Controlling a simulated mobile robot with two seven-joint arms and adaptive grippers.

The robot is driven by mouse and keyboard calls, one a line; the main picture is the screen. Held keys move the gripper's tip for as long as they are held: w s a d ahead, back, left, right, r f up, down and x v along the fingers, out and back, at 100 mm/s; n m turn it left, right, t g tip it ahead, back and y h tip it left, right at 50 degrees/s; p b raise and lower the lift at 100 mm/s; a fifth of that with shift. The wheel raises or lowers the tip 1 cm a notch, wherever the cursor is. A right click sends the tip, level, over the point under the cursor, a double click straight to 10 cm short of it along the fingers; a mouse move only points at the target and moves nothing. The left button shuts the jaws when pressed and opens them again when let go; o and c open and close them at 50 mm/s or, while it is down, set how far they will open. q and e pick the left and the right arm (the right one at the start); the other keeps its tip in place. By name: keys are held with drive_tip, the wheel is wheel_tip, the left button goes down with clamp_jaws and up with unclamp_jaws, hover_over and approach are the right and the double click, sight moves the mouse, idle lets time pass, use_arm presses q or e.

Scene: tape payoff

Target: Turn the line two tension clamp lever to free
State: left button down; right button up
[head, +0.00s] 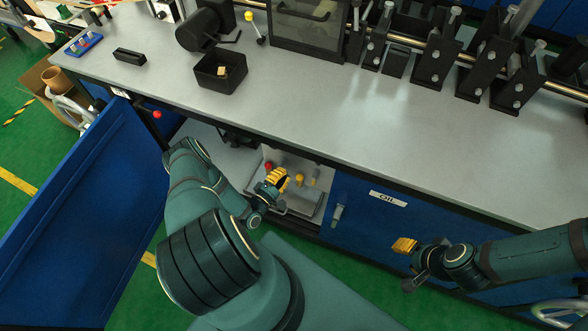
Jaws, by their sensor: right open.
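Inside the open cabinet under the bench is a light tray or panel (303,205) with small fittings: a red knob (268,165), a yellow-topped piece (300,179) and a paler upright piece (315,177). I cannot tell which fitting, if any, is the line two tension clamp lever, nor its position. My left gripper (278,180), with yellow fingers, reaches into the cabinet beside these pieces. Its fingers look close together, but the gap and any contact are unclear. My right gripper (402,245) is open and empty in front of the blue cabinet front.
A blue door (85,215) stands swung open at the left. The closed blue front labelled OIL (388,198) has a handle (338,214). The grey bench top (330,115) carries a black bin (221,72), a yellow-knobbed lever (250,17) and black roller brackets (438,60).

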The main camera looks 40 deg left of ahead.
use_arm(q)
drive_tip(key=w+d+r, duration=0.2)
drive_tip(key=w+d, duration=0.1)
drive_tip(key=w, duration=0.6)
drive_tip(key=shift+w+d+b, duration=0.15)
drive_tip(key=shift+d+b, duration=0.25)
use_arm(e)
drive_tip(key=shift+w+f, duration=0.1)
drive_tip(key=shift+f, duration=0.35)
drive_tip(key=shift+d, duration=0.1)
use_arm(q)
drive_tip(key=shift+d+f+n, duration=0.1)
drive_tip(key=shift+n, duration=0.3)
use_arm(e)
drive_tip(key=shift+d, duration=0.7)
drive_tip(key=shift+d, duration=0.1)
